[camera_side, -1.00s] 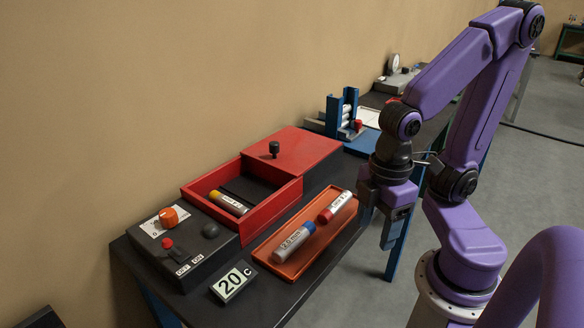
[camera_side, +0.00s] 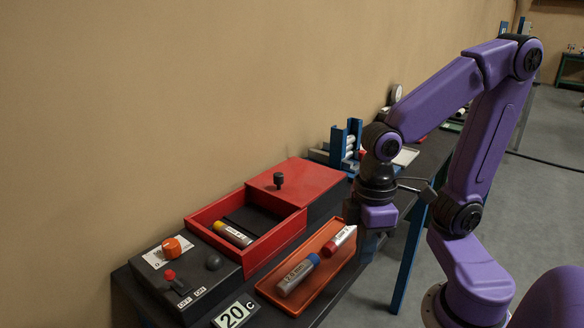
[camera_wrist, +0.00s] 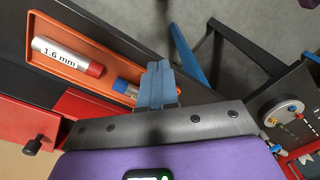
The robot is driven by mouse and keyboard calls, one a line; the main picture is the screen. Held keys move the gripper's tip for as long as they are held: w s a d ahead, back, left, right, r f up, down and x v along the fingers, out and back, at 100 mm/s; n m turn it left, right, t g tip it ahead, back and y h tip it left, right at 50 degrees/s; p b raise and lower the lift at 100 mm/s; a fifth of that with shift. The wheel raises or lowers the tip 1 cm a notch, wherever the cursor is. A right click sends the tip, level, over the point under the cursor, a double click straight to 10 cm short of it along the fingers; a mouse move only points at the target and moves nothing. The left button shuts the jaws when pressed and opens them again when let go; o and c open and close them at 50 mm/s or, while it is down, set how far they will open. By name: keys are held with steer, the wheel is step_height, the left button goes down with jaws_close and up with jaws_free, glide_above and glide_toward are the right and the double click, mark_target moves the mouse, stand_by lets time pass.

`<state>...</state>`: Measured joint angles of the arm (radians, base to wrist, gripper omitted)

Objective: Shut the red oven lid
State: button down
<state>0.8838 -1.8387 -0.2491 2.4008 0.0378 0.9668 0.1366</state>
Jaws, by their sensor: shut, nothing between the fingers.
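The red oven (camera_side: 245,228) stands on the dark bench with its top partly uncovered. Its flat red lid (camera_side: 312,180) lies slid back to the far right end, and a black knob (camera_side: 278,180) stands on it. A yellow-capped cylinder (camera_side: 233,234) lies in the uncovered compartment.
The orange tray (camera_side: 268,286) in front of the oven holds a blue-capped cylinder (camera_side: 298,275) and a red-capped cylinder (camera_side: 340,240). A control box (camera_side: 190,275) and a "20 C" sign (camera_side: 235,314) are at the near end. A blue stand (camera_side: 338,148) is behind the lid.

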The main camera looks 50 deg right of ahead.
steer(key=w+d+r+m+y, duration=0.1)
steer(key=w+d+r+m, duration=0.2)
steer(key=w+m, duration=0.55)
steer(key=w+d+r+m+y, duration=0.1)
steer(key=w+d+r+m, duration=0.15)
steer(key=w+m, duration=0.6)
steer(key=w+d+r+m+t+y, duration=0.1)
steer(key=w+d+r+m, duration=0.2)
steer(key=w+d+m, duration=0.35)
steer(key=w+d+r+m+t+y, duration=0.15)
steer(key=w+d+m, duration=0.25)
steer(key=d+m, duration=0.5)
steer(key=n+g, duration=0.1)
steer(key=n, duration=0.1)
glide_toward(290, 185)
steer(key=shift+s+f+h, duration=0.3)
steer(key=shift+f+h, duration=0.05)
steer(key=shift+f, duration=0.3)
steer(key=a, duration=0.2)
steer(key=w+a, duration=0.1)
steer(key=shift+f, duration=0.4)
steer(key=shift+w+a, duration=0.25)
steer(key=shift+a, duration=0.35)
steer(key=a, duration=2)
steer(key=shift+a, duration=0.15)
